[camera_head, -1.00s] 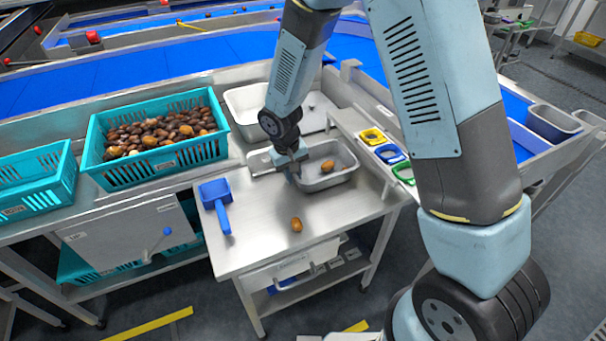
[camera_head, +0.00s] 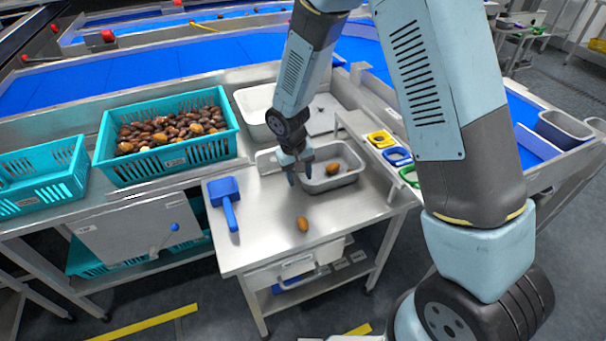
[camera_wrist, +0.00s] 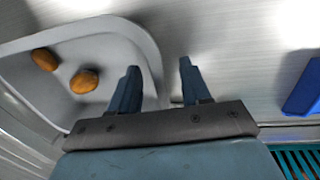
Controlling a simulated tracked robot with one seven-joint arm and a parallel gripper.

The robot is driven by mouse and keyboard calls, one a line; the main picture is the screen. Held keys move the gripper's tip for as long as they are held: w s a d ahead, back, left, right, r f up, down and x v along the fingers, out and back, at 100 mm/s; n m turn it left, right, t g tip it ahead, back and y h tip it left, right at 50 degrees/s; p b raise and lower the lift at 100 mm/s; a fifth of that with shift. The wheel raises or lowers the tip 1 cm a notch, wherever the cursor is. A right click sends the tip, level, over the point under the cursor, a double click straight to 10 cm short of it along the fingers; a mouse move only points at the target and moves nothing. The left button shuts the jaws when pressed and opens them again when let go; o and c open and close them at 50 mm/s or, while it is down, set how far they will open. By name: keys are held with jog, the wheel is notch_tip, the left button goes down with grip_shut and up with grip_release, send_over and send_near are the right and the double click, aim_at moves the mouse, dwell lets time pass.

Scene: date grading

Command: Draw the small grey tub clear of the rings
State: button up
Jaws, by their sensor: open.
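The small grey tub (camera_head: 349,181) sits on the steel bench in the head view. Dates lie in it, two of them visible in the wrist view, where the tub's pale rim (camera_wrist: 150,48) curves at the left. My gripper (camera_head: 300,180) points down at the tub's left end, open and empty. In the wrist view my gripper (camera_wrist: 157,75) has one finger over the tub and one outside its rim; contact cannot be told.
A blue scoop (camera_head: 224,187) and a loose date (camera_head: 302,224) lie on the bench left and in front. A teal crate of dates (camera_head: 166,163) stands at the left. A pale tray (camera_head: 252,117) stands behind. Bench left of the tub's front is mostly clear.

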jog(key=shift+r, duration=0.1)
notch_tip(320, 180, up, 13)
jog(key=a, duration=0.1)
jog(key=shift+s+a+r, duration=0.2)
jog(key=shift+s+a, duration=0.1)
jog(key=shift+s, duration=0.05)
jog(key=shift+r, duration=0.1)
dwell(0.4)
jog(key=s+d+r+m+t, duration=0.1)
jog(key=s+d+r, duration=0.2)
jog(key=d+r, duration=0.45)
jog(key=s+d+r+m+t+y, duration=0.1)
jog(key=s+d+r, duration=0.2)
jog(key=d+r, duration=0.4)
jog(key=s+d+r+m+t, duration=0.1)
jog(key=s+d+r+m, duration=0.1)
jog(key=s+d+r, duration=0.45)
jog(key=s+d+r+m+t, duration=0.1)
jog(key=s+d+t, duration=0.1)
jog(key=s+d, duration=0.5)
jog(key=shift+d+r, duration=0.35)
jog(key=shift+r, duration=0.05)
